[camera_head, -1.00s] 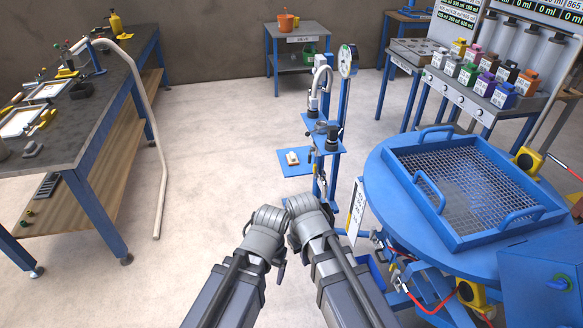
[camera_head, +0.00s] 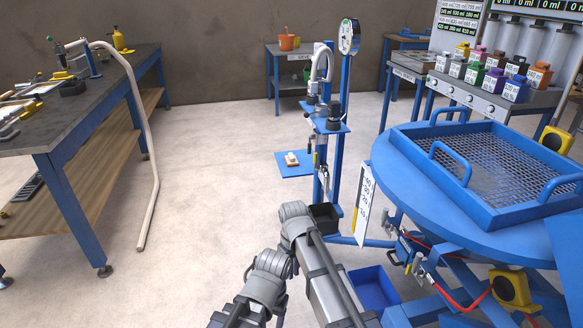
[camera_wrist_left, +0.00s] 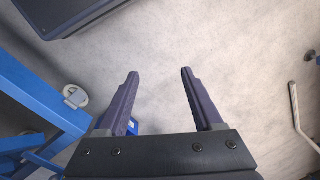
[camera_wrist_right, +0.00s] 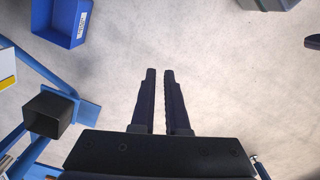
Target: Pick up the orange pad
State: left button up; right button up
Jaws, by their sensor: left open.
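I cannot make out a plainly orange pad in any view. A small cream and yellowish block (camera_head: 292,159) lies on the low blue plate (camera_head: 305,170) of the blue stand (camera_head: 337,140), ahead of my arms in the head view. I cannot tell whether it is the pad. My left gripper (camera_wrist_left: 159,72) is open and empty above bare floor in its wrist view. My right gripper (camera_wrist_right: 160,72) has its fingers close together with a narrow gap, nothing visible between them, also above bare floor. In the head view both arms reach in from the bottom, short of the stand.
A round blue table (camera_head: 420,205) with a blue mesh tray (camera_head: 462,207) stands close on the right. A dark workbench (camera_head: 60,128) stands on the left. An orange bucket (camera_head: 290,43) sits on a back table. A blue bin (camera_head: 374,287) is low front right. Middle floor is clear.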

aim_at(291, 159)
jog(key=i+j+z, duration=0.4)
jog(key=i+j, duration=0.55)
jog(key=i, duration=0.35)
jog(key=i+j+z, duration=0.4)
jog(key=i+j, duration=0.8)
jog(key=j, duration=0.15)
